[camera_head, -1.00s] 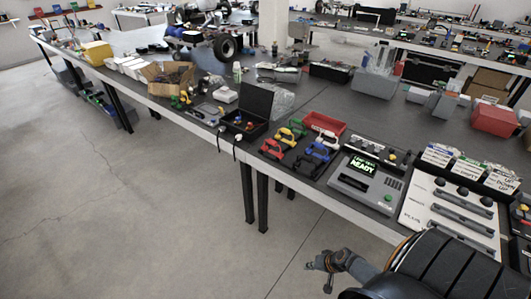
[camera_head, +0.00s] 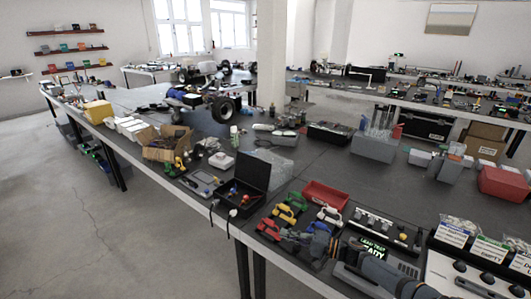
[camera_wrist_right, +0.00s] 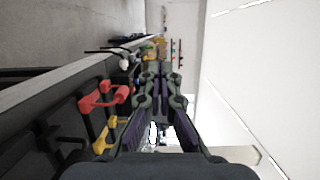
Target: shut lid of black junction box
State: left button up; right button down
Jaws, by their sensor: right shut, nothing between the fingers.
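The black junction box (camera_head: 240,204) stands near the front edge of the bench, left of the colored clamps. Its lid (camera_head: 252,171) is up, standing open at the back of the box, and small colored parts show inside. My right gripper (camera_head: 284,239) comes in from the lower right, over the clamps, to the right of the box and apart from it. It is shut and empty. Its fingers also show in the right wrist view (camera_wrist_right: 163,80); I cannot make out the box clearly there. My left gripper is not in view.
Several colored clamps (camera_head: 291,208) and a red tray (camera_head: 326,195) lie right of the box. A tester with a green screen (camera_head: 374,249) is partly behind my right arm. A clear plastic bag (camera_head: 279,168) lies behind the lid. Black cords hang over the front edge.

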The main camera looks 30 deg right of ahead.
aim_at(253, 170)
jog(key=i+l, duration=1.25)
jog(key=l, duration=0.2)
